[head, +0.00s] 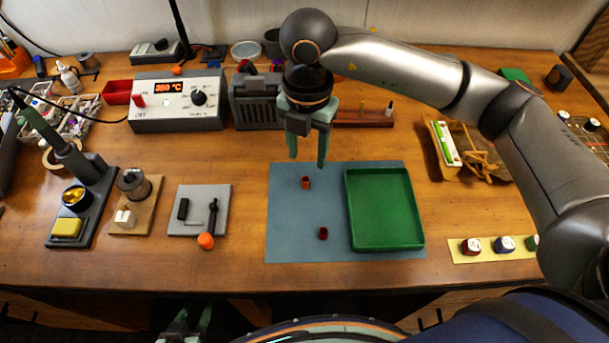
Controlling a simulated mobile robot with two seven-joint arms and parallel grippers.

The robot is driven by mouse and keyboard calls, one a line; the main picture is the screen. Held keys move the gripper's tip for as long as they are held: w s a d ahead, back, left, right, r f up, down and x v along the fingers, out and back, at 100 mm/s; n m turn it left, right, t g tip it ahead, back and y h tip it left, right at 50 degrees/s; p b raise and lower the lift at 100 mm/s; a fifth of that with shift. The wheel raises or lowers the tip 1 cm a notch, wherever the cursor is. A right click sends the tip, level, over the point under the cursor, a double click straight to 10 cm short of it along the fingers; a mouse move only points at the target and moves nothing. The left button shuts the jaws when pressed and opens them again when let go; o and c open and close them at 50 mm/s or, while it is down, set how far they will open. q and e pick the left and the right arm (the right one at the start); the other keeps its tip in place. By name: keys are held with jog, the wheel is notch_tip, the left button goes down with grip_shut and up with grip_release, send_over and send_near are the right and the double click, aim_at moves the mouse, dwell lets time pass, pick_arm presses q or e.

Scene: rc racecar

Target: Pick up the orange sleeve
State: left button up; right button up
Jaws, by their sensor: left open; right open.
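The orange sleeve (306,183) is a small ring-like piece on the blue-grey mat (285,220), left of the green tray. My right gripper (307,160) points down with its fingers apart and empty. In the picture its fingertips are just above the orange sleeve, apart from it; the exact height is hard to tell. A dark red sleeve (323,233) lies nearer the front of the mat. My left gripper (187,325) shows only in part at the bottom edge, in front of the table, with its fingers apart and nothing seen between them.
The green tray (385,240) is empty on the mat's right side. A grey fixture with an orange ball (206,241) stands left of the mat. A grey case (256,105) and a wooden rack (365,120) stand behind. A yellow strip with knobs (490,257) lies right.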

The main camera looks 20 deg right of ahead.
aim_at(305, 186)
notch_tip(305, 186, down, 8)
jog(key=shift+w+a+r+p, duration=0.1)
jog(key=shift+w+p, duration=0.05)
jog(key=shift+p, duration=0.55)
grip_shut()
